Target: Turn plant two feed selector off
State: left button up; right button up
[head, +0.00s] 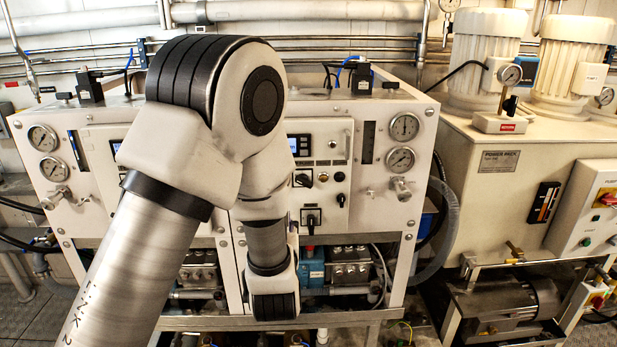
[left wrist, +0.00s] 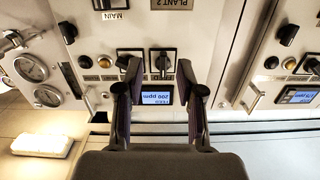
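The left wrist view shows the plant two panel upside down, with its PLANT 2 label (left wrist: 172,4) at the top. Two black selector knobs on pale plates sit side by side above the lit display (left wrist: 157,96): one knob (left wrist: 163,62) lies between my fingertips, the other (left wrist: 130,54) is partly behind the left-hand finger. My left gripper (left wrist: 161,70) is open, with no visible contact on the centred knob. The head view shows one plated knob (head: 303,180); my arm hides the gripper. My right gripper is not in view.
Beside the knobs are an amber lamp (left wrist: 105,62) and a black button (left wrist: 85,62). The MAIN switch (head: 311,217) sits lower on the panel. Gauges (head: 400,159) and a valve (head: 401,188) stand out at the right. The power pack (head: 497,195) stands further right.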

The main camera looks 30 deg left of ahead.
pick_arm(q)
jog(key=w+a+r+p, duration=0.3)
jog(key=w+a+r, duration=0.1)
jog(key=w, duration=0.2)
jog(key=shift+a+t+p, duration=0.3)
jog(key=shift+p, duration=0.05)
jog(key=shift+w, duration=0.1)
grip_shut()
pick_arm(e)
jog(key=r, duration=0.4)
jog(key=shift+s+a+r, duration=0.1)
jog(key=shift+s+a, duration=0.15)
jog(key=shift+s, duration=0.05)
